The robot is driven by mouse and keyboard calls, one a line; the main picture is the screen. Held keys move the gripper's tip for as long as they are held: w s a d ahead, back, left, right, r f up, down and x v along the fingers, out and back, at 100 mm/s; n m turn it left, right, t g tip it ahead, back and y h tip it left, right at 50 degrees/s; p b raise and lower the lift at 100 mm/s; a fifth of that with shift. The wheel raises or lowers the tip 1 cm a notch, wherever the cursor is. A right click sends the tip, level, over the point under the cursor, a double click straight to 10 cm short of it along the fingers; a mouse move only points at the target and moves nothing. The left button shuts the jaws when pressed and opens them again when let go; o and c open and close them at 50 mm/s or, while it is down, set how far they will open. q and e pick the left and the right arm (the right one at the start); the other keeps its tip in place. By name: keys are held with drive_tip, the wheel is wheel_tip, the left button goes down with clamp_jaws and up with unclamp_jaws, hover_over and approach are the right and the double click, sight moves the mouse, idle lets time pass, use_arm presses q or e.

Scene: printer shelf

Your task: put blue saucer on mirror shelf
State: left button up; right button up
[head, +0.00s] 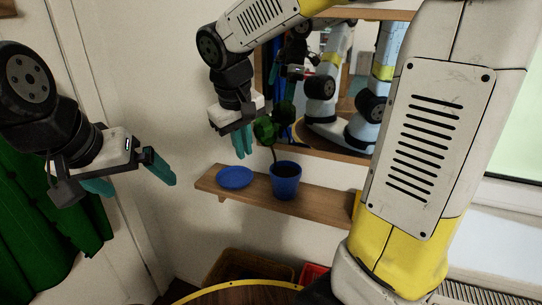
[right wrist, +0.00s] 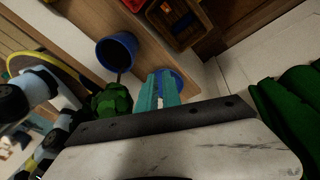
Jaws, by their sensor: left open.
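The blue saucer (head: 235,178) lies flat on the wooden mirror shelf (head: 325,203), near its left end. It also shows in the right wrist view (right wrist: 178,80), partly hidden behind my fingers. My right gripper (head: 236,148) points down above the saucer, apart from it. Its teal fingers are close together in the right wrist view (right wrist: 160,76) with a narrow gap; nothing is seen held, and I cannot tell if they are fully shut. My left gripper (head: 135,180) is open and empty at the left, away from the shelf.
A blue pot (head: 285,182) with a green plant (head: 265,129) stands on the shelf just right of the saucer. A mirror (head: 330,95) hangs behind. A round table (head: 240,294) and a wicker basket (head: 245,266) are below. A green curtain (head: 40,215) hangs at left.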

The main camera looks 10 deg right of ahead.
drive_tip(key=s+d+r+m+t+y, duration=0.2)
drive_tip(key=s+d, duration=0.5)
drive_tip(key=s, duration=0.5)
drive_tip(key=m+t+y, duration=0.1)
drive_tip(key=m, duration=0.1)
drive_tip(key=shift+s+d+r+m, duration=0.2)
drive_tip(key=shift+s+d+m, duration=0.1)
drive_tip(key=shift+s+d, duration=0.1)
